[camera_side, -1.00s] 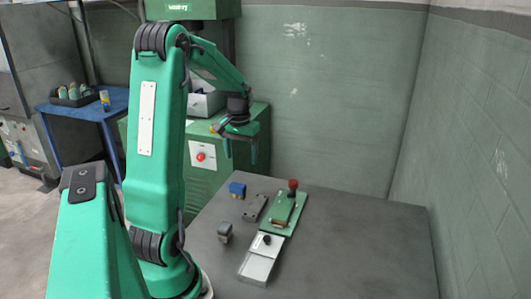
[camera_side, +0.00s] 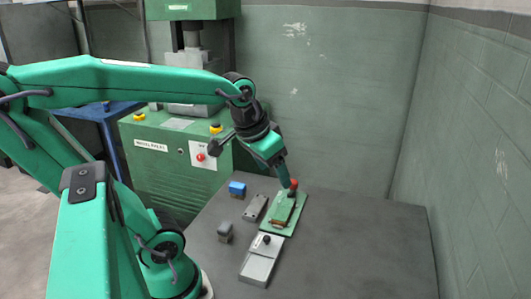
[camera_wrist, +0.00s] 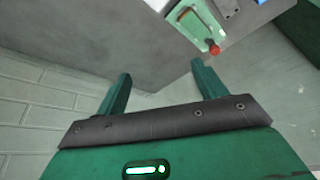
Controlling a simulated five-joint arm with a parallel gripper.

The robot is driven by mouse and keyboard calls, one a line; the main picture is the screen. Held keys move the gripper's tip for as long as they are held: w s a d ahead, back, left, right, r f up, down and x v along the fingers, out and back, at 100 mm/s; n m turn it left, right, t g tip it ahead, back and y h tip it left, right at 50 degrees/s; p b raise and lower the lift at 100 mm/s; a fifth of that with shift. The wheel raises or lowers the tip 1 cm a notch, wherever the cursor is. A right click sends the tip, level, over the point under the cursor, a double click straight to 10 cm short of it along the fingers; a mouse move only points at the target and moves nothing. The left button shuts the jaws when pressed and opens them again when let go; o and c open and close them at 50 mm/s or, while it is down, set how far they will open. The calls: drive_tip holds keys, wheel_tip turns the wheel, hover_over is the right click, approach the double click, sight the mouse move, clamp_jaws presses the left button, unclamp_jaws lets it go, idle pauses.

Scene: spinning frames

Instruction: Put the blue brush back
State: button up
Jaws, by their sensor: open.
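A small blue block-shaped thing (camera_side: 237,188), which looks like the blue brush, sits on the grey table near its far left edge in the side view. A sliver of blue (camera_wrist: 233,4) shows at the top edge of the wrist view. My gripper (camera_side: 286,181) is over the far part of the table, right of the blue thing and close to the red knob in the picture. In the wrist view my gripper (camera_wrist: 161,72) has its two fingers apart with nothing between them.
A green board (camera_side: 290,214) with a red knob (camera_side: 293,185) lies right of the blue thing. The table's right side (camera_side: 370,245) is clear.

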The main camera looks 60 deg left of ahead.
drive_tip(key=shift+m+t+h, duration=0.4)
drive_tip(key=shift+m+t, duration=0.1)
drive_tip(key=shift+m, duration=0.4)
drive_tip(key=s+d, duration=0.1)
drive_tip(key=d, duration=0.1)
drive_tip(key=s+d, duration=0.2)
drive_tip(key=shift+s+d+f, duration=0.1)
drive_tip(key=shift+s+d, duration=0.1)
